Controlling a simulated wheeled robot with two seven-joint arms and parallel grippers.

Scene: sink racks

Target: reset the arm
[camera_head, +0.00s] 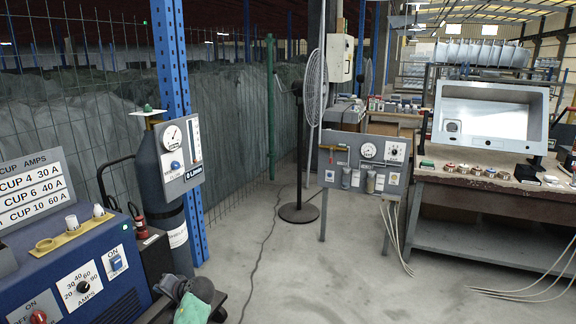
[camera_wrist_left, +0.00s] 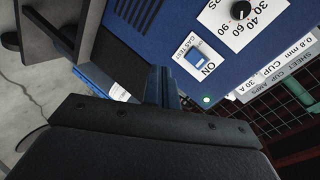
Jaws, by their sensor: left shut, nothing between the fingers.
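My left gripper (camera_head: 172,284) shows low in the head view, just right of the blue welding machine (camera_head: 93,265). It is small and dark there, and its fingers are shut with nothing between them. In the left wrist view the machine's blue front (camera_wrist_left: 178,25) is close and turned, with its amps dial (camera_wrist_left: 240,10) and gas test switch (camera_wrist_left: 197,54). My right gripper is in neither view.
A gas cylinder (camera_head: 167,170) with a gauge panel (camera_head: 180,155) stands by a blue post (camera_head: 172,60). A stand fan (camera_head: 299,212), a gauge board (camera_head: 365,165) and a workbench (camera_head: 480,190) stand farther back. The floor (camera_head: 310,270) between is clear, apart from cables.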

